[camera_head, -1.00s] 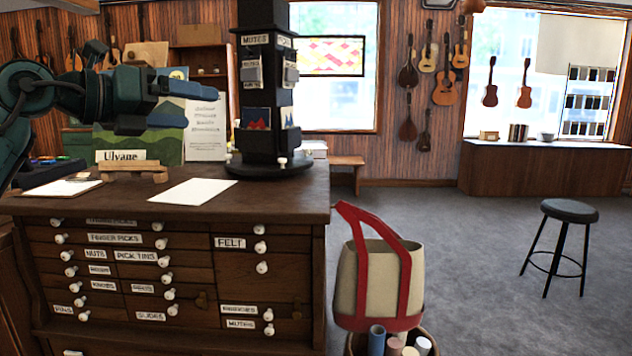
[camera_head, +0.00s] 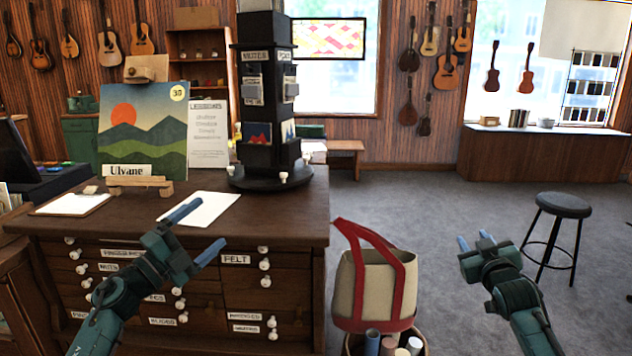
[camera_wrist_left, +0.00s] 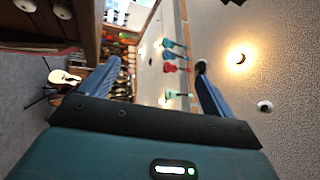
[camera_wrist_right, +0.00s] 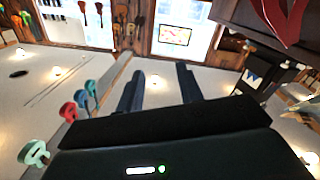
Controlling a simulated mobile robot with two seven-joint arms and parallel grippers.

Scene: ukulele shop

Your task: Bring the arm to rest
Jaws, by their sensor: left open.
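My left gripper (camera_head: 198,232) is in front of the drawer cabinet (camera_head: 215,275), its fingers pointing up and right near the front edge of the top. Its fingers are spread with nothing between them, as the left wrist view shows (camera_wrist_left: 157,68). My right gripper (camera_head: 475,240) is over the grey floor at the right, between the tote bag and the stool, pointing up and left. In the right wrist view (camera_wrist_right: 160,70) its two fingers stand apart with nothing held between them.
On the cabinet top stand a dark display tower (camera_head: 268,110), a record sleeve (camera_head: 143,125) on a wooden stand, a white sheet (camera_head: 212,203) and a clipboard (camera_head: 70,205). A red-handled tote bag (camera_head: 378,285) stands right of the cabinet. A stool (camera_head: 563,207) is at the right.

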